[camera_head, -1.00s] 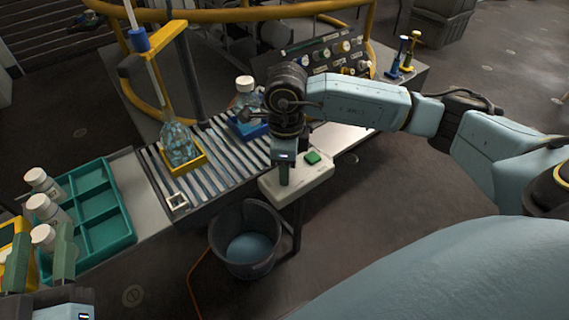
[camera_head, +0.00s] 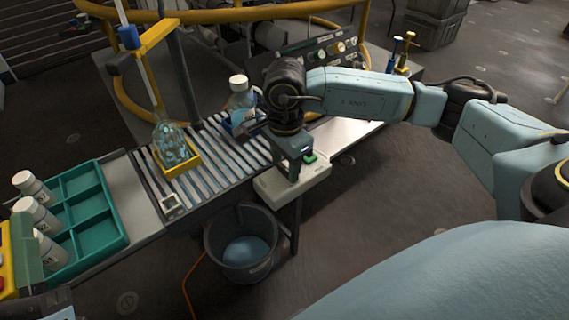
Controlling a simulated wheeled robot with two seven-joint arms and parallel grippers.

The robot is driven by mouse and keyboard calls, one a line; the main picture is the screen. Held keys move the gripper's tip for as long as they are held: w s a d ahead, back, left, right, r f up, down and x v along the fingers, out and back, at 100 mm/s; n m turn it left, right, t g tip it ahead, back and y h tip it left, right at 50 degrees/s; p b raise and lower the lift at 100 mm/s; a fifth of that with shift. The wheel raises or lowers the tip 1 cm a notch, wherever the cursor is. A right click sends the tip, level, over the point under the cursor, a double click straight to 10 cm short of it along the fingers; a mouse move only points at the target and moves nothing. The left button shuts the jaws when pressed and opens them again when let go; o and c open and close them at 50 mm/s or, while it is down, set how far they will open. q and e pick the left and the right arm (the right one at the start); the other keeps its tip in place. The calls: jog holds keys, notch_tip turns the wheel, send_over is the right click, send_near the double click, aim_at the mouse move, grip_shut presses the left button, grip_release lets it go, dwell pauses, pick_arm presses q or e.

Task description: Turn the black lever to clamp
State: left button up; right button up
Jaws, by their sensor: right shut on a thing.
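My right gripper (camera_head: 294,172) points down over the white box (camera_head: 290,185) with a green button (camera_head: 310,157), at the front edge of the roller conveyor. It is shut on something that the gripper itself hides. I cannot clearly make out the black lever. A clear bottle with a white cap (camera_head: 239,95) stands in a blue holder (camera_head: 232,126) just left of my right wrist.
A flask (camera_head: 175,143) sits in a yellow holder (camera_head: 185,168) on the conveyor. A dark bucket (camera_head: 243,268) is below. A control panel (camera_head: 330,45) stands behind my right arm.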

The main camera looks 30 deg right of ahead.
aim_at(285, 168)
jog(key=shift+n, duration=0.3)
jog(key=o, duration=1)
pick_arm(q)
jog(key=shift+r, duration=0.1)
pick_arm(e)
jog(key=shift+r, duration=0.1)
jog(key=shift+r, duration=0.25)
notch_tip(285, 168, up, 6)
jog(key=p, duration=0.2)
jog(key=shift+p, duration=0.35)
pick_arm(q)
jog(key=a+f+g+y+p, duration=0.1)
jog(key=f+g+y, duration=0.1)
jog(key=f+g, duration=0.4)
jog(key=s+a+f+g+y+p, duration=0.1)
jog(key=a+f+g+y, duration=0.1)
jog(key=f+g, duration=0.4)
jog(key=shift+s+a+f, duration=0.25)
jog(key=shift+f, duration=2.25)
pick_arm(e)
jog(key=shift+r, duration=3.4)
